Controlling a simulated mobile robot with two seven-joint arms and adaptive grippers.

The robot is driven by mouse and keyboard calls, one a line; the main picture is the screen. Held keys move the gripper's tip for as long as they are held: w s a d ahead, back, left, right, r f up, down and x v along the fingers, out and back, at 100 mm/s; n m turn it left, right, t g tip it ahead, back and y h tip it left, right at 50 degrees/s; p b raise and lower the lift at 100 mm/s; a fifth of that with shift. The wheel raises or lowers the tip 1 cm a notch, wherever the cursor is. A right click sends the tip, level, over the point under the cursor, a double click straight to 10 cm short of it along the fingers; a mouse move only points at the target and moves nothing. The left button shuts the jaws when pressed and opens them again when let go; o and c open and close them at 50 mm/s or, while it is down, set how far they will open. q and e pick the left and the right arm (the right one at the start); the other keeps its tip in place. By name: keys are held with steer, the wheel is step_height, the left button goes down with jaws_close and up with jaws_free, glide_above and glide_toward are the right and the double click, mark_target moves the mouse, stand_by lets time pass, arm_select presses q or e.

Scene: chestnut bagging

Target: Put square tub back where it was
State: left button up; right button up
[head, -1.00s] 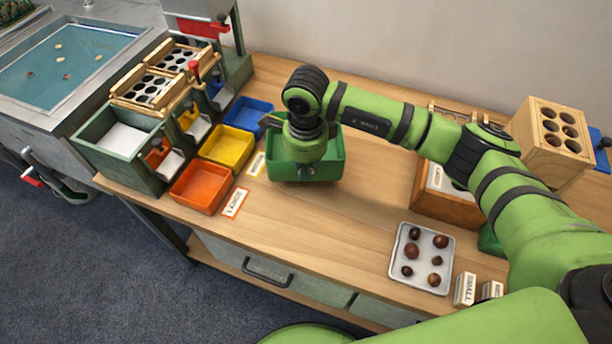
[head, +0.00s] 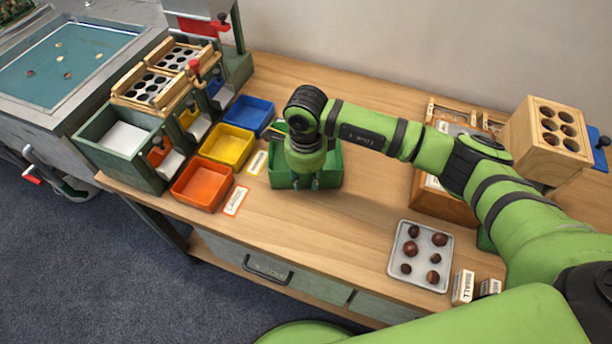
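A green tub (head: 333,165) stands on the wooden bench, right of the yellow and blue bins. It is the tub nearest my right gripper, and my arm covers much of it. My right gripper (head: 306,183) points down at the tub's front side, with its short dark fingertips low in front of the green wall. I cannot tell whether the fingers hold the tub's rim or only stand beside it. My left gripper is not in view.
Orange (head: 202,187), yellow (head: 228,147) and blue (head: 249,114) bins stand left of the tub with label cards. A grey tray (head: 420,257) of chestnuts lies at the right front. A wooden holed block (head: 545,140) stands at the far right. The bench between tub and tray is clear.

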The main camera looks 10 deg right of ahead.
steer(key=shift+r, duration=0.45)
step_height(320, 180, up, 11)
steer(key=b, duration=0.1)
steer(key=shift+r+b, duration=0.15)
steer(key=shift+b, duration=0.25)
steer(key=shift+s, duration=0.1)
stand_by(0.8)
